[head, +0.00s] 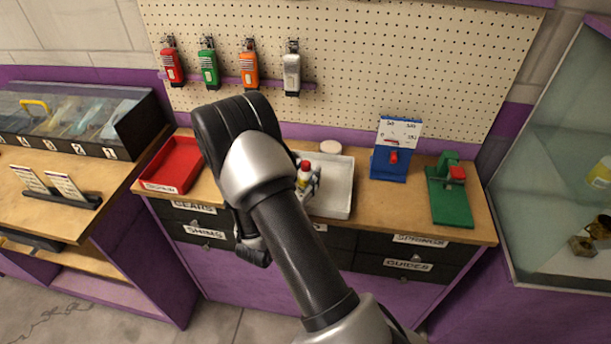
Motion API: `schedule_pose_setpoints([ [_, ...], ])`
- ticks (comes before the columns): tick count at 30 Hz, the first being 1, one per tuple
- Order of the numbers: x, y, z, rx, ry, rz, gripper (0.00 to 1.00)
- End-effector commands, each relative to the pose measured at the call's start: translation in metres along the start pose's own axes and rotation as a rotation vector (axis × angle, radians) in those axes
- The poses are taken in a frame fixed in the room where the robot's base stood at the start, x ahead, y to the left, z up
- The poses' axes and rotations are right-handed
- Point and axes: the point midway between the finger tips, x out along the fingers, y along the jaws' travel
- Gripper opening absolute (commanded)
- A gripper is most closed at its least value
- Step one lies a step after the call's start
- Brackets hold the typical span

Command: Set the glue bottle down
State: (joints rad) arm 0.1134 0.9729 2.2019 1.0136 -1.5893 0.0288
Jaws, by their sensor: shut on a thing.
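The glue bottle (303,175) shows as a small thing with a red top and a yellowish-white body, at the left part of the white tray. My gripper (311,184) is shut on it; only a small grey part shows beside the bottle, and my forearm covers the rest. The white tray (340,187) is shallow and stands on the wooden worktop. The bottle looks upright, over or in the tray. I cannot tell whether its base touches the tray floor.
A red tray (174,165) lies to the left. A round white lid-like thing (331,147) sits behind the white tray. A blue stand (389,164) and a green fixture (449,198) stand to the right. A pegboard (350,60) with several hanging tools rises behind.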

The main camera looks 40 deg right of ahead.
Motion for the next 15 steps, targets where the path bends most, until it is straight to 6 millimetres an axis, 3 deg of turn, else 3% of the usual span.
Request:
schedule_pose_setpoints([
  [2,0.0000,0.0000,0.0036,0.000,0.000,0.000,0.12],
  [3,-0.0001,0.0001,0.0042,-0.001,0.000,0.000,0.38],
  [12,-0.0001,0.0001,0.0028,-0.001,0.000,0.000,0.57],
  [15,-0.0001,0.0001,0.0028,-0.001,0.000,0.000,0.57],
])
